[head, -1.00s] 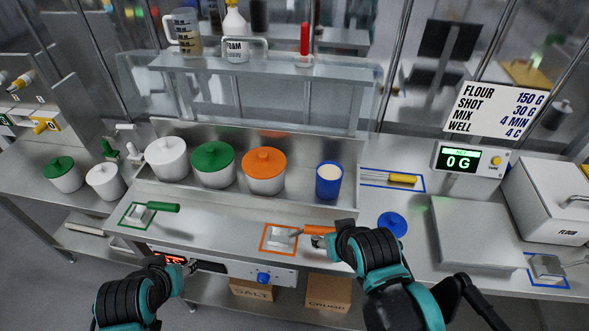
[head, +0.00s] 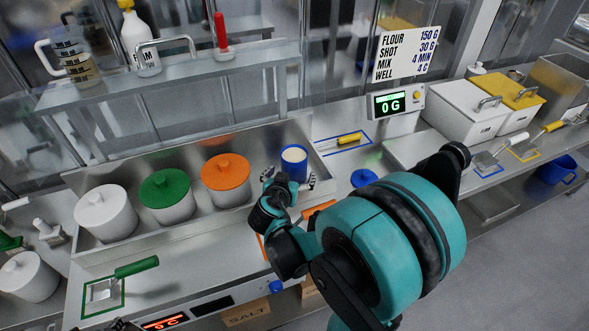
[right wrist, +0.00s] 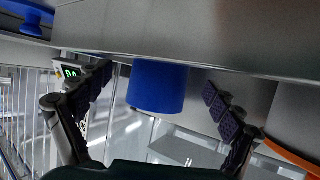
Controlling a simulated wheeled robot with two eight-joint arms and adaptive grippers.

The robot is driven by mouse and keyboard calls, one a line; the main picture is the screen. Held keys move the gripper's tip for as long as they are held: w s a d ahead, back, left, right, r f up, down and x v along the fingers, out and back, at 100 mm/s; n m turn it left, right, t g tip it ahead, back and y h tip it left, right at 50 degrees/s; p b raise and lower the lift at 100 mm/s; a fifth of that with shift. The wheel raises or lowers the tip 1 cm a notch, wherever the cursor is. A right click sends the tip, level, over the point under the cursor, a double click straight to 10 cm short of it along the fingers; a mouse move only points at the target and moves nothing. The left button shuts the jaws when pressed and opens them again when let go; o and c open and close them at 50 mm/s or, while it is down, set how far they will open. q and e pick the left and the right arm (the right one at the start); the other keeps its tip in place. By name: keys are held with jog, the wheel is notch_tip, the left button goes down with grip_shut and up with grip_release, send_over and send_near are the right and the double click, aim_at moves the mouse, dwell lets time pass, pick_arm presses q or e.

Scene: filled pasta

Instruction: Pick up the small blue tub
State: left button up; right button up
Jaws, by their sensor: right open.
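The small blue tub (head: 294,163) stands upright in the steel tray, at its right end, open on top with pale contents. My right gripper (head: 289,186) is at the tub's near side, its fingers spread and partly hidden by my arm. In the right wrist view the tub (right wrist: 157,88) shows between the two open fingers (right wrist: 160,108), with a gap on each side. Nothing is held. The blue lid (head: 364,178) lies on the counter to the right of the tub.
White, green-lidded (head: 167,195) and orange-lidded (head: 226,180) tubs stand left of the blue tub in the tray. An orange-handled tool (head: 318,209) is partly hidden by my arm. The scale display (head: 389,103) and a yellow-handled tool (head: 350,138) are to the right.

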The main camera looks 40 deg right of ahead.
jog(key=shift+b+x, duration=0.3)
jog(key=shift+x, duration=0.6)
jog(key=b+x, duration=0.2)
jog(key=x, duration=0.1)
jog(key=shift+w+d+f, duration=0.15)
jog(key=shift+w+f, duration=0.05)
jog(key=shift+f, duration=0.05)
jog(key=shift+w+d+f, duration=0.1)
jog(key=shift+w+d, duration=0.15)
jog(key=shift+w, duration=0.05)
jog(key=shift+s, duration=0.1)
jog(key=c, duration=1.7)
